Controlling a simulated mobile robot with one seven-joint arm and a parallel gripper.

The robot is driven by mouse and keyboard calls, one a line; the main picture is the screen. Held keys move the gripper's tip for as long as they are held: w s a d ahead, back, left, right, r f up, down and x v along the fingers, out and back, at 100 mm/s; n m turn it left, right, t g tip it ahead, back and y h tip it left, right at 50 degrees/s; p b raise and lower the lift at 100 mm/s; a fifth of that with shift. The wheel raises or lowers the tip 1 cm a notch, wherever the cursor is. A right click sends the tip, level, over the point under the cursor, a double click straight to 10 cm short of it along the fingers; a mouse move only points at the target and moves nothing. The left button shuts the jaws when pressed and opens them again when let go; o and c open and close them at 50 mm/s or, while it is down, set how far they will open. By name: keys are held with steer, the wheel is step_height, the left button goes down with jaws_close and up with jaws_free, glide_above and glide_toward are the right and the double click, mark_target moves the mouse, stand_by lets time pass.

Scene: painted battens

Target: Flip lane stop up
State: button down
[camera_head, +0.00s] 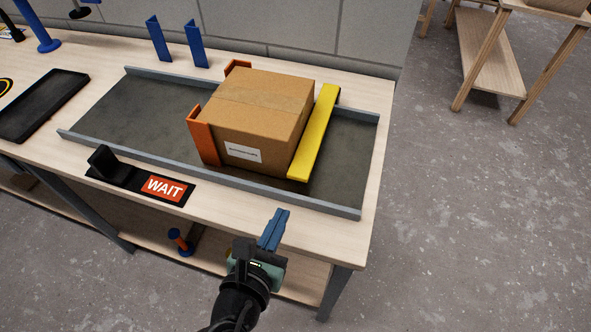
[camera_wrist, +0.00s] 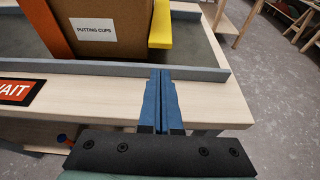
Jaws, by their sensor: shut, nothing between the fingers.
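A yellow bar (camera_head: 316,138), which looks like the lane stop, runs across the grey lane (camera_head: 345,150) along the right side of a cardboard box (camera_head: 262,110). I cannot tell whether it touches the box. Its near end also shows in the wrist view (camera_wrist: 161,26). The box stands in the lane with orange brackets (camera_head: 203,138) at its left corners. In the wrist view its label reads "PUTTING CUPS". My gripper (camera_head: 275,228) is shut and empty, with blue fingers together, in front of the lane's near rail and apart from the yellow bar.
A black plate with a red WAIT sign (camera_head: 164,188) and an upright black block (camera_head: 102,160) lies on the table left of my gripper. A grey rail (camera_head: 240,184) edges the lane. Blue uprights (camera_head: 196,44) stand behind it. A black tray (camera_head: 42,104) lies far left.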

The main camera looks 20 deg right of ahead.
steer(key=shift+s+f, duration=0.15)
steer(key=b+x, duration=0.1)
steer(key=x, duration=0.9)
stand_by(0.4)
